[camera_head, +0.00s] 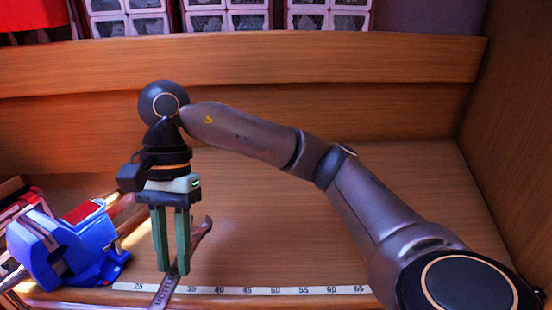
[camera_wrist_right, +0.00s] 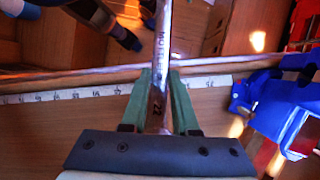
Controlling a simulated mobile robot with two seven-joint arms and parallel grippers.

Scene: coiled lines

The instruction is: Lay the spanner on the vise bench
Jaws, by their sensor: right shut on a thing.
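The spanner (camera_head: 202,233) is a long metal bar with lettering on its handle. My right gripper (camera_head: 172,270) points down and is shut on the spanner's handle, with a finger on each side. In the right wrist view the spanner (camera_wrist_right: 161,60) runs up between the green fingers of the gripper (camera_wrist_right: 153,85). The vise bench (camera_head: 300,240) is a wooden top with a number strip along its front edge. The gripper is over the bench's left front part, near that edge. I cannot tell whether the spanner touches the wood. My left gripper is not in view.
A blue vise (camera_head: 65,247) stands left of my right gripper; it also shows in the right wrist view (camera_wrist_right: 265,105). A wooden back ledge (camera_head: 350,60) and a right side wall (camera_head: 510,150) bound the bench. The top right of the gripper is clear except under my arm.

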